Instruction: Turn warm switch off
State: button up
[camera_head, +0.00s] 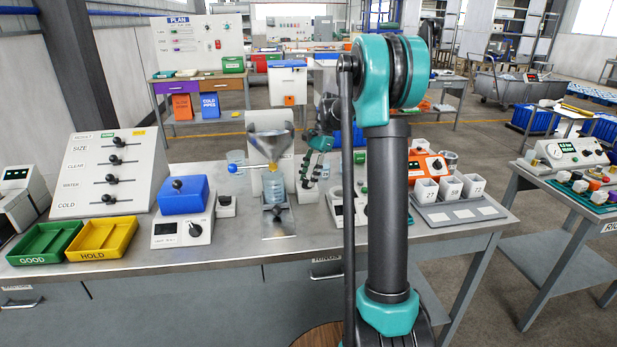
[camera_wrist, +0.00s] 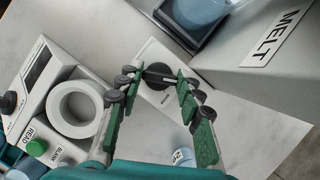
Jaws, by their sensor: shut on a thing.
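The switch (camera_wrist: 157,78) is a round black knob with a bar handle on a pale plate (camera_wrist: 235,120). The print beside it is too small to read, so I cannot confirm it says warm. My gripper (camera_wrist: 155,76) has its fingertips on either side of the bar and is shut on it. In the head view my gripper (camera_head: 308,182) points down at the bench, just right of the funnel stand. I cannot tell which setting the knob is at.
A block labelled MELT (camera_wrist: 284,40) stands close to the right in the wrist view. A meter with a white ring (camera_wrist: 78,108) and a green button (camera_wrist: 37,147) is close on the left. The glass funnel (camera_head: 270,143) stands left of my gripper.

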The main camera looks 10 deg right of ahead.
jog(key=shift+n, duration=0.4)
jog(key=o, duration=1.2)
jog(key=shift+c, duration=0.2)
jog(key=v, duration=1.2)
jog(key=shift+w, duration=0.2)
jog(key=shift+s, duration=0.1)
